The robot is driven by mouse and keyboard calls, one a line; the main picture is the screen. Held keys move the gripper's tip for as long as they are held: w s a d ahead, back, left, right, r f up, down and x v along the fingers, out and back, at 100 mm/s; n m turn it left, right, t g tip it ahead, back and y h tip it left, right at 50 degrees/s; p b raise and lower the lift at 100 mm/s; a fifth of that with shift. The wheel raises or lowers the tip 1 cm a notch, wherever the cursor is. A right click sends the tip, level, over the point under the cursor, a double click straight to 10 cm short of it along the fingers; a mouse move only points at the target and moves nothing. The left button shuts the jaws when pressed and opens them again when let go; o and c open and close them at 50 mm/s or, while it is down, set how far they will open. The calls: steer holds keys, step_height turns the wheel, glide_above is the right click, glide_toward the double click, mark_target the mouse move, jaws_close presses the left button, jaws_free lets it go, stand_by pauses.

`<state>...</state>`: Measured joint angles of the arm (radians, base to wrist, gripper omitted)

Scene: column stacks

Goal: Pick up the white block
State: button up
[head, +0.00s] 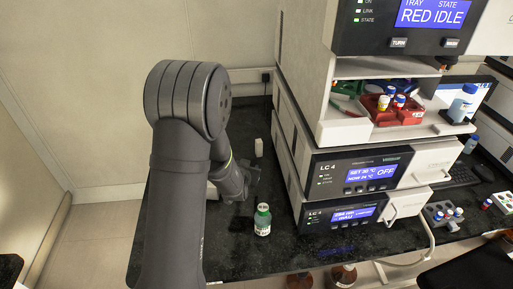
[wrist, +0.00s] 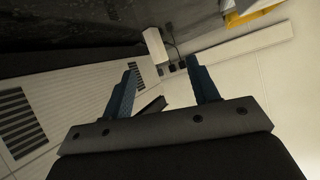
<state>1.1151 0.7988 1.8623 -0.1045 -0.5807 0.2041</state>
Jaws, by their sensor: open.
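The white block (head: 258,147) is small and upright on the dark bench near the back wall, left of the stacked instruments. In the wrist view a white block (wrist: 155,45) shows at the edge of the dark bench, beyond my fingertips and roughly between them. My gripper (wrist: 160,75) is open, with two blue fingers apart and nothing between them. In the head view my arm covers much of the left side, and the gripper is partly hidden and hard to make out. The block is apart from the fingers.
A green-and-white bottle (head: 262,219) stands on the bench in front. The instrument stack (head: 352,170) rises close on the right, with a red tray (head: 394,109) of vials in its opening. A wall outlet (head: 265,78) and cable are behind the block.

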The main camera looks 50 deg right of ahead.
steer(key=w+d, duration=0.1)
steer(key=d, duration=0.1)
steer(key=w+d+m+g+y, duration=0.1)
steer(key=w+d, duration=0.1)
steer(key=w+d+f+m+y, duration=0.1)
steer(key=w+d, duration=0.1)
steer(key=shift+w+d+f, duration=0.1)
steer(key=shift+w, duration=0.15)
steer(key=w+d+r+m+g+y, duration=0.1)
steer(key=w+d+m+g+y, duration=0.1)
steer(key=w+d, duration=0.15)
steer(key=m+g+y, duration=0.3)
steer(key=m+g, duration=0.3)
steer(key=m, duration=0.2)
glide_toward(260, 147)
steer(key=d+f, duration=0.2)
steer(key=f, duration=0.1)
steer(key=d+f, duration=0.1)
steer(key=f, duration=0.1)
steer(key=shift+d+f, duration=0.15)
steer(key=shift+f, duration=0.1)
steer(key=shift+a+x, duration=0.2)
steer(key=shift+x, duration=2.55)
steer(key=shift+s, duration=0.1)
steer(key=c, duration=1)
steer(key=shift+c, duration=0.2)
